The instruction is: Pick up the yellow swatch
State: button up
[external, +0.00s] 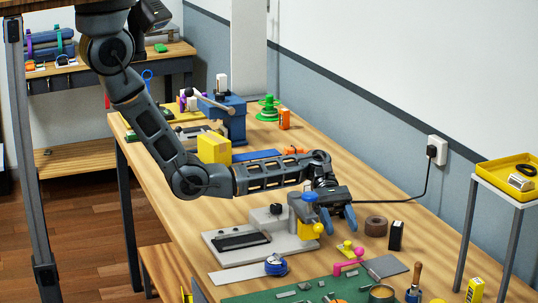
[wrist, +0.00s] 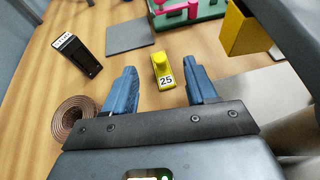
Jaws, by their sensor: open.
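A small yellow piece (wrist: 162,66) with a raised knob and a white label reading 25 lies on the wooden bench; it is the closest match to the yellow swatch. It also shows in the external view (external: 347,249), beside a pink piece. My gripper (wrist: 159,84) is open and empty, its two blue fingers pointing toward the bench. In the wrist view the yellow piece appears between and slightly beyond the fingertips. In the external view my gripper (external: 338,221) is above the bench, apart from the piece.
A brown tape roll (wrist: 76,117) and a black box (wrist: 77,54) stand left of the fingers in the wrist view. A grey sheet (wrist: 130,36) lies beyond. A yellow cup-like block (wrist: 245,30) is close on the right. A green mat (external: 290,292) lies at the near end.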

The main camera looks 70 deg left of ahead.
aim_at(347, 242)
jog(key=x, duration=0.2)
jog(key=f+x, duration=0.1)
jog(key=x, duration=0.2)
jog(key=shift+w+a+p, duration=0.1)
jog(key=shift+a+p, duration=0.05)
jog(key=shift+p, duration=0.2)
grip_shut()
